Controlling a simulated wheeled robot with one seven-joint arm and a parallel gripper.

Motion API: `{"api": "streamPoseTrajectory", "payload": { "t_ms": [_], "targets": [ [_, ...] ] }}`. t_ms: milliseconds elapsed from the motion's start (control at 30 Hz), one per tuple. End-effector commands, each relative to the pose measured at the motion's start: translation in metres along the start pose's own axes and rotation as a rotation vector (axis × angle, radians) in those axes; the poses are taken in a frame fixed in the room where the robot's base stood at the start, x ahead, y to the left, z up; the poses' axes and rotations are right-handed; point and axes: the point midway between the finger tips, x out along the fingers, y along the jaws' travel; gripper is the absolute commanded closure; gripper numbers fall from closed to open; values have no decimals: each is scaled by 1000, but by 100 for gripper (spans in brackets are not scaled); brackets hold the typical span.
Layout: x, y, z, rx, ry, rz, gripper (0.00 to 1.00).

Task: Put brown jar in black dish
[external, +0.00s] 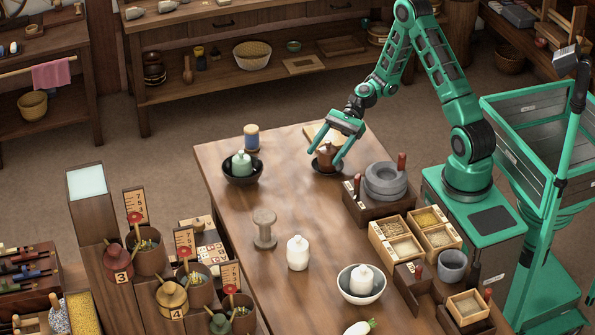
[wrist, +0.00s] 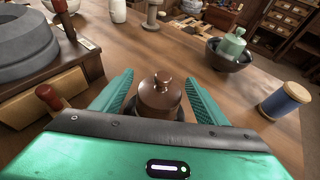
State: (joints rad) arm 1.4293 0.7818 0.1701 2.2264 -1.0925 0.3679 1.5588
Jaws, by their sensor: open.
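The brown jar (external: 326,156) with a knobbed lid stands upright at the far end of the table. It also shows between my fingers in the wrist view (wrist: 160,98). A black dish (external: 316,166) shows under the jar, which appears to rest in it; a dark rim (wrist: 182,112) shows behind my finger in the wrist view. My gripper (external: 329,159) is open, with one finger on each side of the jar. In the wrist view small gaps show between the fingers and the jar.
A dark bowl (external: 230,176) holding a green jar (external: 241,163) stands left of my gripper, near a blue spool (external: 251,137). A stone quern (external: 385,180) on a wooden base stands to the right. A wooden spool (external: 264,228) and white jar (external: 298,253) stand nearer the camera.

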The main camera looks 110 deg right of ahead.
Motion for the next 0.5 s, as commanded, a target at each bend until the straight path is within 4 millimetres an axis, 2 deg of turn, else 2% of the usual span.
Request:
{"api": "streamPoseTrajectory", "payload": {
  "t_ms": [33, 200, 300, 500],
  "targets": [
    [-12, -2, 0, -1, 1, -5, 33],
    [-47, -2, 0, 0, 1, -5, 33],
    [-63, -1, 0, -1, 1, -4, 33],
    [-84, -1, 0, 0, 0, -2, 33]
  ]
}}
